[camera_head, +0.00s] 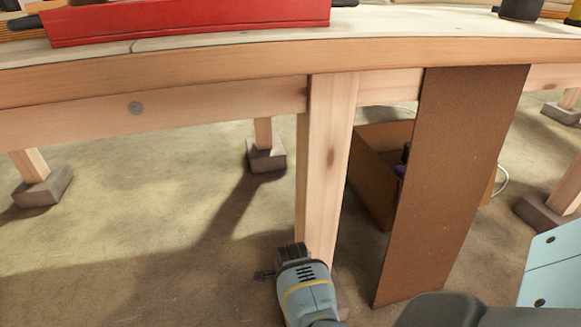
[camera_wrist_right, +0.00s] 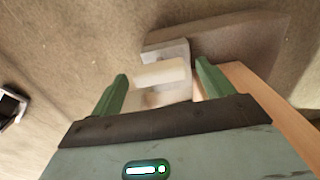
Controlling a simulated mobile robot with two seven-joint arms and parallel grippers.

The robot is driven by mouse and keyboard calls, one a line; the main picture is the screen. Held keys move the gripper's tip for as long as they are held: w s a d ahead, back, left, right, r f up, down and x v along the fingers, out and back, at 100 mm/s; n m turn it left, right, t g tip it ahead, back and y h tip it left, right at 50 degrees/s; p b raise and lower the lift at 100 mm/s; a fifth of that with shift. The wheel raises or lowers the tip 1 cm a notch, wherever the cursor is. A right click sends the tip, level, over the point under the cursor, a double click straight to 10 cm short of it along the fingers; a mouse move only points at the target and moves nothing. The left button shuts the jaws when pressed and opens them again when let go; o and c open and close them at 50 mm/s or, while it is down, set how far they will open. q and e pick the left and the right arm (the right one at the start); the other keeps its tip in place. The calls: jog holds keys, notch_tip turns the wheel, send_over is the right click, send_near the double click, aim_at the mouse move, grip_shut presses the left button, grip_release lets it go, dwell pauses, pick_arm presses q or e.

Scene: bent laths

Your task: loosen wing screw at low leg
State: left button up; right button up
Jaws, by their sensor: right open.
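The wooden low leg (camera_head: 328,165) stands upright below the bench edge in the head view. My right gripper (camera_head: 292,250) is down at the leg's lower end, seen from behind. In the right wrist view, its two green fingers (camera_wrist_right: 160,88) are open and apart. A pale, blurred block-like piece (camera_wrist_right: 162,73), perhaps the wing screw, shows between them. I cannot tell whether the fingers touch it. A light grey bracket-like part (camera_wrist_right: 172,50) lies behind it, by the dark foot block (camera_wrist_right: 235,38). The leg (camera_wrist_right: 262,100) runs along the right. My left gripper is out of view.
A brown board (camera_head: 455,180) leans against the bench right of the leg, close to my right arm. A cardboard box (camera_head: 375,175) stands behind it. A red toolbox (camera_head: 190,22) sits on the bench top. The floor left of the leg is clear.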

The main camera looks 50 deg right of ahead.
jog(key=c, duration=1)
